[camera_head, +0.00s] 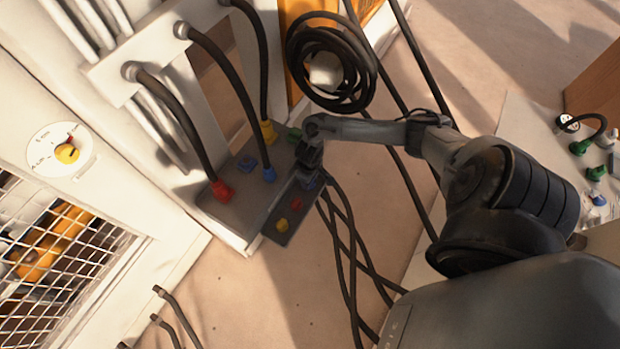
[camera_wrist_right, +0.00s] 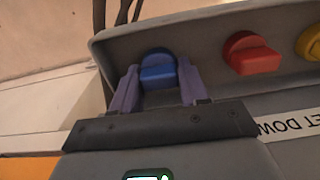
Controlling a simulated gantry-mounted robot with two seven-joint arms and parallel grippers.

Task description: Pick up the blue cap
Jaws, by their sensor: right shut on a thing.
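The blue cap (camera_wrist_right: 158,72) is between the two purple fingers of my right gripper (camera_wrist_right: 157,84) in the wrist view. The gripper is shut on it. The cap is over the grey tray (camera_wrist_right: 115,45), and I cannot tell whether it still touches the tray. In the head view my right gripper (camera_head: 309,172) is at the tray's upper end, and a bit of the blue cap (camera_head: 312,182) shows beside it. My left gripper is not in view.
A red cap (camera_wrist_right: 252,54) and a yellow cap (camera_wrist_right: 310,42) sit on the same tray. Beside it, hoses with red (camera_head: 221,190), blue (camera_head: 268,174) and yellow (camera_head: 268,130) ends meet a grey panel (camera_head: 238,205). Dark cables (camera_head: 345,240) hang close to the tray.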

